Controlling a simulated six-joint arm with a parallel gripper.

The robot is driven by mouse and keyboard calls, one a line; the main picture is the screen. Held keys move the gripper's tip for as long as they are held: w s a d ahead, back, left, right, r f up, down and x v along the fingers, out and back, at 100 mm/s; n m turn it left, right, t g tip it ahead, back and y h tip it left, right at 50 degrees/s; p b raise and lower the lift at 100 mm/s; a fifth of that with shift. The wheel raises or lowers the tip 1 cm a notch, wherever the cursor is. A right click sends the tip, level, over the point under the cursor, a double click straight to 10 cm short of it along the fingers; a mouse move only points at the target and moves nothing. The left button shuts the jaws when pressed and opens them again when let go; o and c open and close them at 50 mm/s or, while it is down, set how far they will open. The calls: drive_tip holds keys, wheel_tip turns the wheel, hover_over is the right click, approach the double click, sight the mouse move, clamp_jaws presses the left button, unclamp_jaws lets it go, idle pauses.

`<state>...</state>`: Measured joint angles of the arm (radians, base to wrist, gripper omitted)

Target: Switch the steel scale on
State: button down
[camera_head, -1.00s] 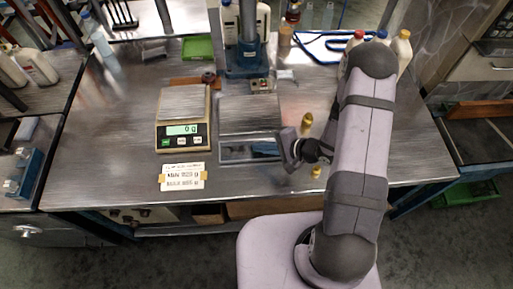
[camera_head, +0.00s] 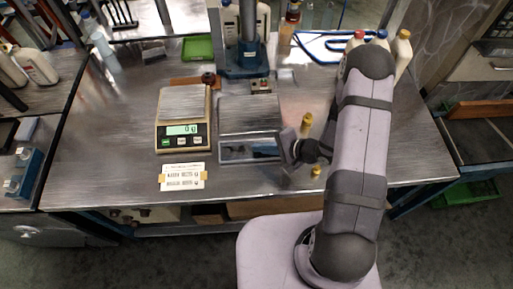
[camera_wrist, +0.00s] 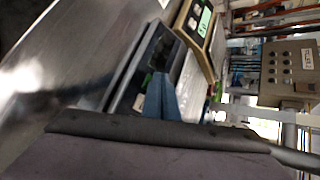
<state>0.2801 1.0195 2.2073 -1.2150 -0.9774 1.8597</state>
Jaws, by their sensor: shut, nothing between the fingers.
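The steel scale (camera_head: 250,115) stands in the middle of the bench, with a flat metal pan and a dark front panel. No lit digits can be made out on that panel in the head view. In the wrist view its dark front panel (camera_wrist: 135,70) is seen at a steep angle, with a small green spot partly behind the fingers. My gripper (camera_head: 285,147) is shut and empty, just right of the panel's right end. In the wrist view the blue-grey fingertips (camera_wrist: 160,98) overlap the panel; whether they touch it cannot be told.
A beige scale (camera_head: 183,125) with a lit green display stands left of the steel scale. A label card (camera_head: 183,176) lies before it. A small yellow-capped bottle (camera_head: 306,125) and a brass-coloured piece (camera_head: 316,171) stand close to my gripper. The bench front is mostly clear.

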drive_tip(key=shift+w+f, duration=0.1)
drive_tip(key=shift+f, duration=0.3)
idle(0.7)
drive_tip(key=shift+r, duration=0.15)
drive_tip(key=shift+s+r+p, duration=0.2)
drive_tip(key=shift+r+p, duration=0.45)
drive_tip(key=shift+p, duration=0.2)
drive_tip(key=r+p, duration=0.1)
drive_tip(key=s+r+p, duration=0.1)
drive_tip(key=r+p, duration=0.2)
drive_tip(key=p, duration=0.1)
drive_tip(key=shift+s+r, duration=0.35)
idle(0.9)
